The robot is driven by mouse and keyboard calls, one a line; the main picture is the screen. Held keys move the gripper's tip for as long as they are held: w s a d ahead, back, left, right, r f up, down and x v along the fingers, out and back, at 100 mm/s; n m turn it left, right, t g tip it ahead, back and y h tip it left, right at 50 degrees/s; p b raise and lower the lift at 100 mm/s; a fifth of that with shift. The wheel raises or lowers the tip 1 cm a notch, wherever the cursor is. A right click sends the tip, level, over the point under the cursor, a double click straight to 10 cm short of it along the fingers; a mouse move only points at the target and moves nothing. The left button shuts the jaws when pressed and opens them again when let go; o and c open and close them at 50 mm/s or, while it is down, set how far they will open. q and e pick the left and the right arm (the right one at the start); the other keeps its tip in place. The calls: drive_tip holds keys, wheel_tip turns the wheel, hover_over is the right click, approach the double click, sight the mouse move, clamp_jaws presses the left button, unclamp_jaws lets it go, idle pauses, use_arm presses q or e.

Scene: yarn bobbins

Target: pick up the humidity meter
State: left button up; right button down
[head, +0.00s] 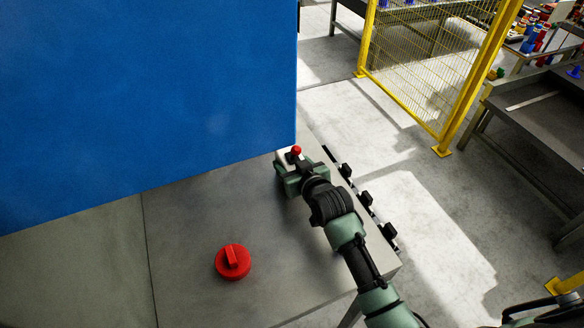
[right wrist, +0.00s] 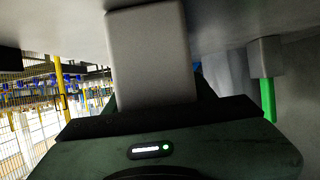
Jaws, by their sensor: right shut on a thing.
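My right gripper (head: 291,171) is at the far right part of the grey table, beside the blue panel's lower right corner. It is shut on a pale grey block-like thing (head: 282,157), which I take to be the humidity meter. A small red ball (head: 296,150) shows at its top; I cannot tell whether it belongs to the meter. In the right wrist view the grey block (right wrist: 150,55) fills the space in front of the gripper's dark green body. Most of the meter is hidden by the gripper in the head view. My left gripper is not in view.
A large blue panel (head: 150,90) stands along the back of the grey table (head: 185,225). A red round knob-like thing (head: 233,263) lies on the open tabletop. A dark rail with black knobs (head: 364,199) runs along the right edge. A yellow fence (head: 425,65) stands beyond.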

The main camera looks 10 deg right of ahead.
drive_tip(key=shift+r, duration=0.1)
wheel_tip(320, 180, up, 20)
drive_tip(key=b, duration=0.2)
idle(0.3)
drive_tip(key=c, duration=1.4)
unclamp_jaws()
drive_tip(key=shift+c, duration=0.2)
drive_tip(key=c, duration=0.4)
drive_tip(key=shift+f+b, duration=1.3)
drive_tip(key=shift+f, duration=1.2)
drive_tip(key=shift+f, duration=0.35)
drive_tip(key=shift+f+b, duration=3.15)
drive_tip(key=shift+f, duration=3.15)
